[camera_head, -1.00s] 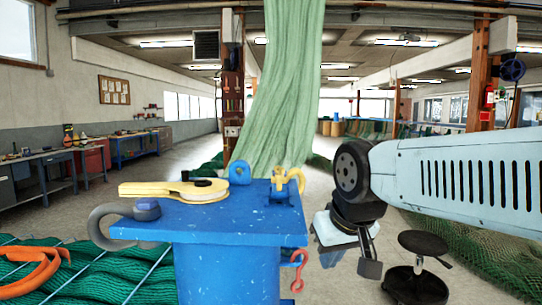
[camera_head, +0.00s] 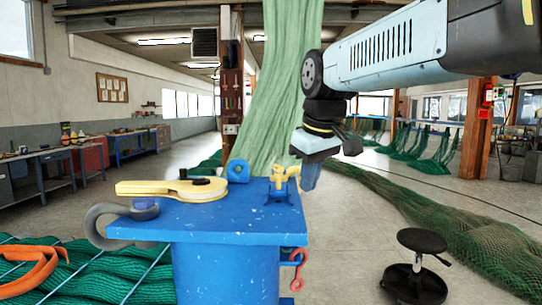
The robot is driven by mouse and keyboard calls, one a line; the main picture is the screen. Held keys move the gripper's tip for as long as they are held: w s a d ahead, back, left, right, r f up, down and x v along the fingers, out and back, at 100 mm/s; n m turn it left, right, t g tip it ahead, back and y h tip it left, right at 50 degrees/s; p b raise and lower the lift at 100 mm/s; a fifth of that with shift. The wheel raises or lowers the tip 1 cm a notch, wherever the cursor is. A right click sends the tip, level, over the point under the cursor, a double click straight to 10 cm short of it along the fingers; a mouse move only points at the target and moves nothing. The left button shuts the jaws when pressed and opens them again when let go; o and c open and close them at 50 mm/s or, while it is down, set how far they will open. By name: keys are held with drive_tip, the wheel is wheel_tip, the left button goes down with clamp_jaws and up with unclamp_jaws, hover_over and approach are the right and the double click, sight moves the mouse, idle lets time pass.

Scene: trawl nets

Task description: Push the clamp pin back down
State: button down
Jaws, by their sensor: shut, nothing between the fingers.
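A blue stand (camera_head: 215,220) with a flat top is in front of me. At its back right corner a yellow fitting (camera_head: 279,178) sits in a blue bracket (camera_head: 278,194); I cannot tell for sure which part is the clamp pin or how far it stands up. My gripper (camera_head: 310,178) hangs pointing down just right of the yellow fitting, a small gap apart in the picture. It is shut and empty. Its fingertips are small, and their distance in depth is unclear.
On the stand lie a yellow lever (camera_head: 170,189) with a black knob and an upright blue lug (camera_head: 238,171). A grey ring (camera_head: 103,226) is on its left edge, a red hook (camera_head: 298,270) on its right side. A black stool (camera_head: 415,280) stands right; green net (camera_head: 255,100) hangs behind.

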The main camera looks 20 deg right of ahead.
drive_tip(key=w+r+n+g, duration=0.4)
drive_tip(key=w+r+n, duration=0.6)
drive_tip(key=w+r, duration=0.7)
hover_over(279, 183)
drive_tip(key=f, duration=1.5)
drive_tip(key=shift+w+d+f, duration=0.1)
drive_tip(key=shift+w+f, duration=0.2)
